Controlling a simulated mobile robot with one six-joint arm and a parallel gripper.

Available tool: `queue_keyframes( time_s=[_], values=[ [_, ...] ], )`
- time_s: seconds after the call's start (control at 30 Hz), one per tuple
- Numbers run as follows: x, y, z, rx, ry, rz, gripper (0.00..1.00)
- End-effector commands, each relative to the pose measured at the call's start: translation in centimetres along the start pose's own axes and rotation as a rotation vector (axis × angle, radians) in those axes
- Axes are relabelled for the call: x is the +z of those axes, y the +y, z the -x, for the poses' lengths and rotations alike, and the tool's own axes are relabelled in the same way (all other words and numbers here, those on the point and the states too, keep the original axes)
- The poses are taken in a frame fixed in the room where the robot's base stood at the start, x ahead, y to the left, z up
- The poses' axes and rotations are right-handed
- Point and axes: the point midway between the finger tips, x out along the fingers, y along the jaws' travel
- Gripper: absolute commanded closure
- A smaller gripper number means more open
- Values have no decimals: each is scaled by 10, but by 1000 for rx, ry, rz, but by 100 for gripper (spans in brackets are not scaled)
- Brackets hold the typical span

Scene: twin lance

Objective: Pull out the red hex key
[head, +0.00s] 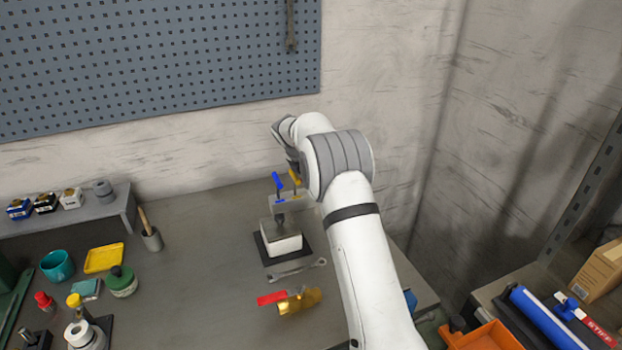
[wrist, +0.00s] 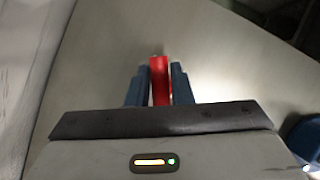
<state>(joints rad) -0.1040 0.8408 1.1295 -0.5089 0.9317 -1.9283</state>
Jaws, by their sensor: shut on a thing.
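My gripper (wrist: 160,68) is shut on the red hex key (wrist: 160,88), whose red handle shows between the two dark fingers in the wrist view. The key's shank is hidden in that view. In the head view my arm's wrist hides the fingers and the red key. Left of my arm, a grey holder (head: 289,205) stands over a white-sided block (head: 281,244) on a dark base. A blue-handled key (head: 278,181) and a yellow-handled key (head: 295,178) stand upright at it. I cannot tell whether the red key is still in the holder.
A wrench (head: 297,270), a flat red piece (head: 272,297) and a brass part (head: 300,301) lie in front of the block. The bench is clear between cup and block.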

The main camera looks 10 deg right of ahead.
Motion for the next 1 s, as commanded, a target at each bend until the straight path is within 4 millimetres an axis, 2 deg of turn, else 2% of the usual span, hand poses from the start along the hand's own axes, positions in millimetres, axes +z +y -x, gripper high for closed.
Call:
queue_keyframes(
  time_s=[0.13,1.0],
  values=[
    [0,0,0,1,0,1,100],
    [6,0,11,1,0,0,100]
  ],
)
